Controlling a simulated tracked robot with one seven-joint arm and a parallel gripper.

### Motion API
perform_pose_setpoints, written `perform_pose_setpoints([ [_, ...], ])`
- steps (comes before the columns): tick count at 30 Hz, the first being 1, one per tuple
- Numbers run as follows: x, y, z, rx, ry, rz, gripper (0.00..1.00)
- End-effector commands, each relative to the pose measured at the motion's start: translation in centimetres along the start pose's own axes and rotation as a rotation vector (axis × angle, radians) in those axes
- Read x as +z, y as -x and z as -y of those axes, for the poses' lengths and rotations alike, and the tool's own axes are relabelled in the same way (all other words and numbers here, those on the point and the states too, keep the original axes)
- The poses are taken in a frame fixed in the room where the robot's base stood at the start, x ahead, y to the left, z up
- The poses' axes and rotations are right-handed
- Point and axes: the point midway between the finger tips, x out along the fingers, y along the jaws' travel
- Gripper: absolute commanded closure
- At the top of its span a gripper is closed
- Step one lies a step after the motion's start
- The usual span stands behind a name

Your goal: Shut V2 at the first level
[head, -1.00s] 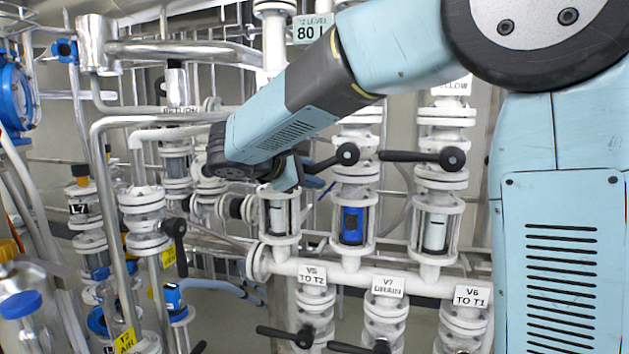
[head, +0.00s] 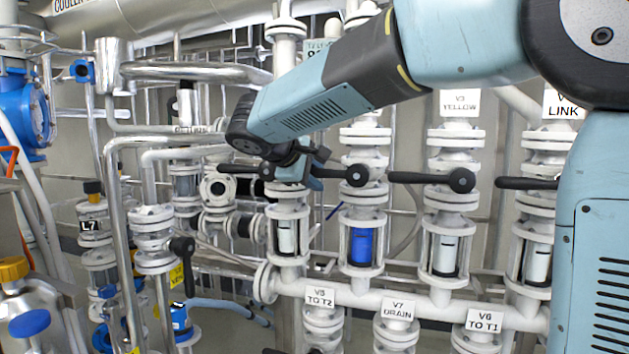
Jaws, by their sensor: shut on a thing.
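The valve with the blue sight glass (head: 361,246) stands in the row left of the V3 YELLOW valve; I take it for V2, but its label is hidden behind my arm. Its black lever (head: 357,175) runs from the round hub leftward, close to level, across the upright pipe. My gripper (head: 313,171) is shut on the lever's outer end in the head view. My wrist covers part of the fingers, so the exact grip is hard to see.
The V3 lever (head: 430,179) lies level just to the right. Another lever (head: 265,172) sits close left of my gripper. The LINK valve's lever (head: 527,183) is at far right. V5, V7 and V6 labels (head: 398,309) hang below on the white manifold (head: 358,299).

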Motion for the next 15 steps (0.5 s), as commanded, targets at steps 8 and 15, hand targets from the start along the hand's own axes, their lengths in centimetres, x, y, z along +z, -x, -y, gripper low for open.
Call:
perform_pose_setpoints([
  [8, 0.12, 0.01, -0.21, 0.002, -0.004, 0.001, 1.0],
  [15, 0.08, 0.0, -0.11, 0.001, -0.002, 0.001, 0.51],
])
